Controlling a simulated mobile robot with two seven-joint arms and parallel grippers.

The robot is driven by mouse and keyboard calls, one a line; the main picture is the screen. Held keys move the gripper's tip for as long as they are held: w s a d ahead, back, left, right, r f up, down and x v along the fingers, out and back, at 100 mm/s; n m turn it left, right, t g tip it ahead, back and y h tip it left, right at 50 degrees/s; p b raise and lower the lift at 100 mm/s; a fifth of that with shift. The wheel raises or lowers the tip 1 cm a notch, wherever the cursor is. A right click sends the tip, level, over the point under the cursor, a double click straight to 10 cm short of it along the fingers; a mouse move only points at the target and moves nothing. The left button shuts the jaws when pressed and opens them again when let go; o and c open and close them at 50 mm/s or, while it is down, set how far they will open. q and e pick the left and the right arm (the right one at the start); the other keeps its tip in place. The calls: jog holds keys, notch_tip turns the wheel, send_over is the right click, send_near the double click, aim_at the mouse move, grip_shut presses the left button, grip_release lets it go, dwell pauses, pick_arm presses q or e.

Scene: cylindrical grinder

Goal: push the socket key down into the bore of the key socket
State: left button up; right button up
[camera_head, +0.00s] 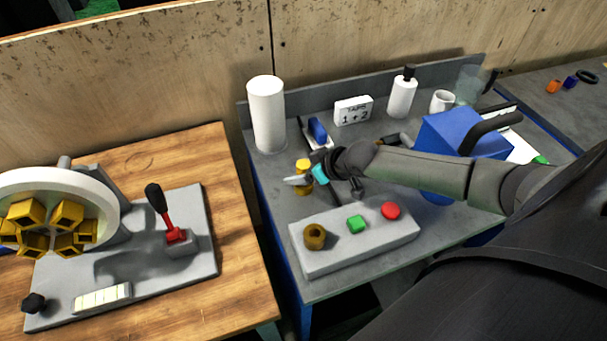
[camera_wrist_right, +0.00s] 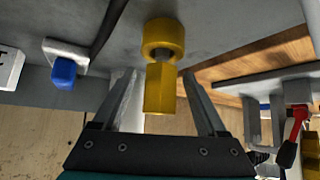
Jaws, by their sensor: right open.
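The yellow socket key (camera_head: 303,164) stands on the grey bench behind the button box. In the right wrist view the key (camera_wrist_right: 160,88) shows a six-sided part and a round, wider part, with a dark neck between. My right gripper (camera_head: 302,180) is at the key, and its open fingers (camera_wrist_right: 162,98) lie on either side of the six-sided part with gaps visible. The brown key socket (camera_head: 314,237) is on the left end of the grey box, with its dark bore facing up and empty. My left gripper is not in view.
The grey box (camera_head: 345,260) also carries a green button (camera_head: 357,224) and a red button (camera_head: 391,210). A white cylinder (camera_head: 267,115), a blue-handled tool (camera_head: 318,130) and a blue box (camera_head: 455,145) surround the work area. A red lever (camera_head: 174,234) is on the left bench.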

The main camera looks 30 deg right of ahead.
jog(key=shift+x, duration=1.35)
grip_shut()
